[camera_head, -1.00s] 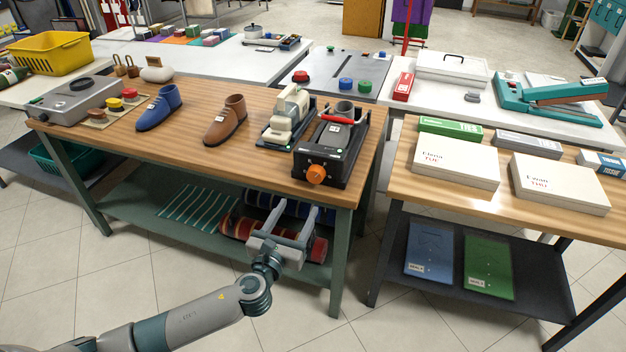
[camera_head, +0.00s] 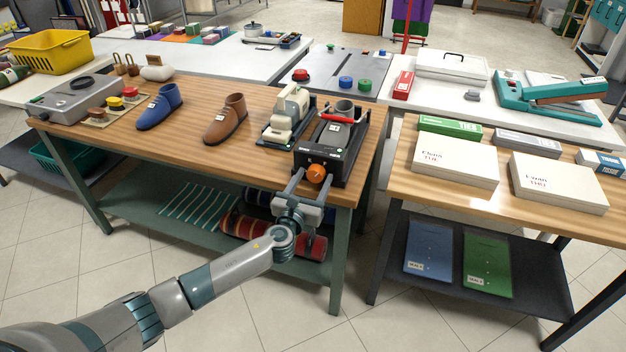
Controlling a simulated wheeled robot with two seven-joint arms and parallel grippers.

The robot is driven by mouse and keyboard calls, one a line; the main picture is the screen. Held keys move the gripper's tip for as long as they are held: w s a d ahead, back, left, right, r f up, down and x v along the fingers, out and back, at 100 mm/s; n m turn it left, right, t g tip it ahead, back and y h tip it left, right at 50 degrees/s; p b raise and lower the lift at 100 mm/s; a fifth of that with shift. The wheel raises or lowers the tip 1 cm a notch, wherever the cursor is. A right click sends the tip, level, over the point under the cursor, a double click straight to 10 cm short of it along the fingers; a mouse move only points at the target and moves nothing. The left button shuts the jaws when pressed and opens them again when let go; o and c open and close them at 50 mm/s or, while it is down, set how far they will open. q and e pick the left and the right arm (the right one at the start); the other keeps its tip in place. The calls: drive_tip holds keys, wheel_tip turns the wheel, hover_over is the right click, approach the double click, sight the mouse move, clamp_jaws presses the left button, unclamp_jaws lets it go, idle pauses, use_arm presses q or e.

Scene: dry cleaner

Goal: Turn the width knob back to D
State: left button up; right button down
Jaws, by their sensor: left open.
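The width knob appears to be the orange knob (camera_head: 317,173) on the front of a black machine (camera_head: 335,140) at the right end of the wooden workbench. Its letter marks are too small to read. My left gripper (camera_head: 312,180) is open at the bench's front edge. Its two fingers point up toward the orange knob, one on its left and one on its right. I cannot tell whether they touch it. My right gripper is not in view.
A cream-and-green machine (camera_head: 287,115) stands just left of the black one. A brown shoe (camera_head: 226,122) and a blue shoe (camera_head: 161,110) stand farther left. Red rolls (camera_head: 245,230) lie on the shelf below. A second table (camera_head: 400,165) with white boxes stands to the right.

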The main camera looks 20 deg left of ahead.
use_arm(q)
drive_tip(key=shift+c, duration=0.9)
drive_tip(key=c, duration=0.9)
drive_tip(key=shift+o, duration=0.2)
